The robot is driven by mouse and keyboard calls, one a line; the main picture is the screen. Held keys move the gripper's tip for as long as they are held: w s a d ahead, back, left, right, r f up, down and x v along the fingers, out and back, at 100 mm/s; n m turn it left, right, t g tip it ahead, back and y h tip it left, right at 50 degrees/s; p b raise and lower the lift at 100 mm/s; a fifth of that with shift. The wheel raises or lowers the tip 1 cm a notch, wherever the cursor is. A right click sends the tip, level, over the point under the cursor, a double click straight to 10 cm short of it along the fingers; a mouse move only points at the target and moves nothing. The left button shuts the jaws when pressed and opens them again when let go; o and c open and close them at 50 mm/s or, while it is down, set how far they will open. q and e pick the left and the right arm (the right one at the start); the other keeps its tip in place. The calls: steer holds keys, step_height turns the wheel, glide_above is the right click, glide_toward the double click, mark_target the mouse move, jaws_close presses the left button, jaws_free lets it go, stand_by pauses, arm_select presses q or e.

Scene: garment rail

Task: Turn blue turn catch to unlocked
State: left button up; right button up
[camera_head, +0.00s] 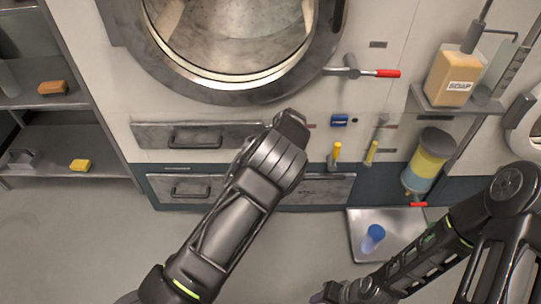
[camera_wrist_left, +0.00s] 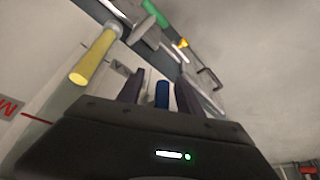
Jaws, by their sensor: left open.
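The blue turn catch (camera_head: 339,120) is a small blue block on the pale machine front, below the round door, in the head view. My left arm reaches up toward it from the lower left, with its end just left of the catch; the fingers are hidden there. In the left wrist view my left gripper (camera_wrist_left: 160,82) is open, and a blue piece (camera_wrist_left: 162,95), apparently the catch, shows between its two fingers. Contact cannot be made out. My right gripper (camera_head: 326,292) is at the bottom edge, partly out of view; its finger opening is unclear.
A red-tipped lever (camera_head: 386,73) is above the catch. Yellow handles (camera_head: 337,151) (camera_head: 371,153) stick out below it; one shows in the wrist view (camera_wrist_left: 93,58). A soap bottle (camera_head: 452,77) is at right, and a metal tray (camera_head: 357,240) with a blue cup (camera_head: 373,237) is below.

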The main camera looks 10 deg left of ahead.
arm_select(q)
steer(key=shift+r, duration=0.1)
steer(key=v, duration=0.7)
steer(key=shift+r+p, duration=0.3)
steer(key=shift+p, duration=0.05)
steer(key=shift+s+d+f, duration=0.1)
steer(key=shift+s+d, duration=0.05)
